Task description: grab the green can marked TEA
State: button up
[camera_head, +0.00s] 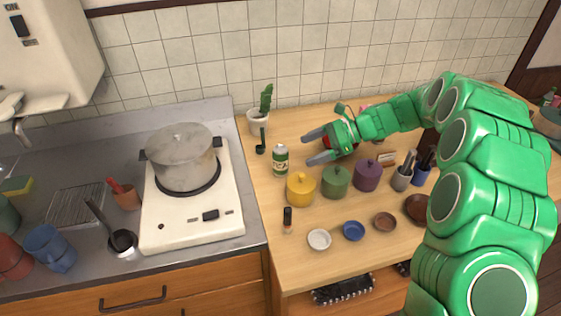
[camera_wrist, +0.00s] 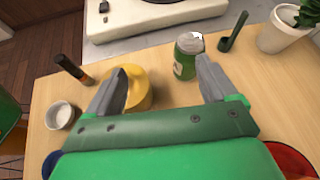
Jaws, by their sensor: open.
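The green can (camera_head: 280,160) stands upright on the wooden counter, behind the yellow pot (camera_head: 300,188) and right of the stove. Its pale label shows, but I cannot read the lettering. My gripper (camera_head: 307,148) is open, its fingers pointing left toward the can, with a gap between. In the wrist view the can (camera_wrist: 186,58) stands beyond and between the open fingers (camera_wrist: 163,80), closer to the right finger. The yellow pot (camera_wrist: 138,90) shows beside and partly behind the left finger. Nothing is held.
A dark green ladle (camera_head: 261,142) and a potted cactus (camera_head: 259,118) stand behind the can. Green (camera_head: 336,182) and purple (camera_head: 367,175) pots sit right of the yellow one. The stove (camera_head: 190,215) is left.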

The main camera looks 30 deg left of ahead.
aim_at(280, 153)
jog(key=shift+m+y, duration=0.4)
jog(key=shift+m, duration=0.4)
jog(key=shift+w+a+f, duration=0.3)
jog(key=shift+a+f, duration=0.55)
jog(key=shift+a, duration=0.15)
jog(key=shift+w+a+f, duration=0.25)
jog(key=shift+a+f, duration=0.6)
jog(key=shift+a, duration=0.1)
jog(key=shift+w+a+f, duration=0.3)
jog(key=shift+a+f, duration=0.55)
jog(key=shift+a, duration=0.15)
jog(key=shift+r+x, duration=0.2)
jog(key=shift+x, duration=1.1)
jog(key=shift+r+x, duration=0.25)
jog(key=shift+x, duration=1)
jog(key=shift+a, duration=0.2)
jog(key=shift+c, duration=0.2)
jog(key=c, duration=1)
